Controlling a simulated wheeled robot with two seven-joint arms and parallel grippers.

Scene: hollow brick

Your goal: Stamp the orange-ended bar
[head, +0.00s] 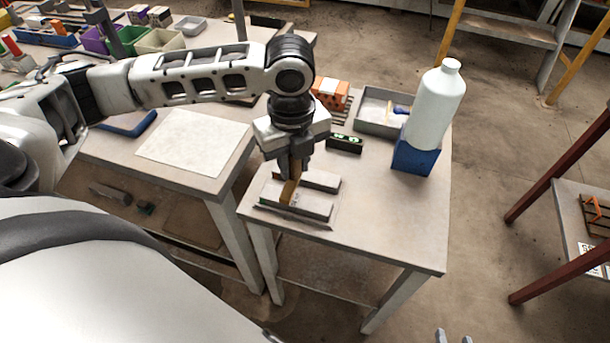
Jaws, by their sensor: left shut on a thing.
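My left gripper (294,168) points down over the small table. It is shut on a yellow-brown piece (289,191), which is slightly tilted. The piece's lower end is at a grey fixture (308,209) with two raised parallel rails; I cannot tell whether it touches. I cannot make out an orange end on the held piece or on the fixture, and the gripper hides part of both. My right gripper (453,338) shows only as two grey fingertips, apart, at the bottom edge, with nothing seen between them.
Behind the gripper are an orange-and-white hollow brick (331,92), a black level with green vials (345,143) and a grey tray (374,124). The table's front right (400,225) is clear.

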